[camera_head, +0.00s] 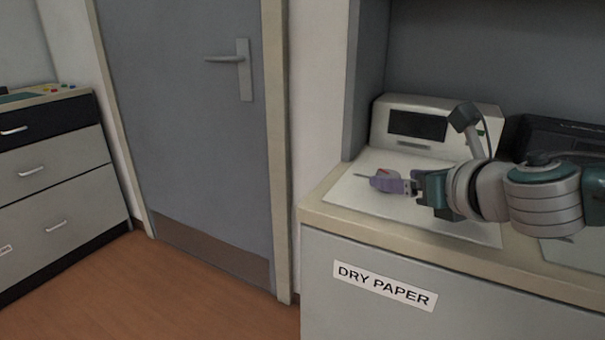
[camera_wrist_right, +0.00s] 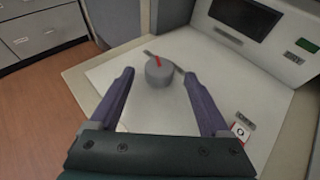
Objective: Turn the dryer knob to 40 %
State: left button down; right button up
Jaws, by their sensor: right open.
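The dryer knob (camera_wrist_right: 159,72) is a grey round knob with a red pointer mark on the dryer's white top plate. In the right wrist view it stands between and beyond the fingertips of my right gripper (camera_wrist_right: 162,75), with a gap on each side. The dryer (camera_head: 380,128) has a dark, blank-looking display. My left gripper is not in view.
A counter front labelled DRY PAPER (camera_head: 385,285) is below the plate. A dark device (camera_head: 560,133) stands to the right. A small square label (camera_wrist_right: 241,131) lies beside the right finger. A door (camera_head: 185,110) and drawers (camera_head: 55,180) are to the left.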

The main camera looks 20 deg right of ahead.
aim_at(385, 173)
jog(key=shift+b+x, duration=0.3)
jog(key=shift+x, duration=1.05)
grip_shut()
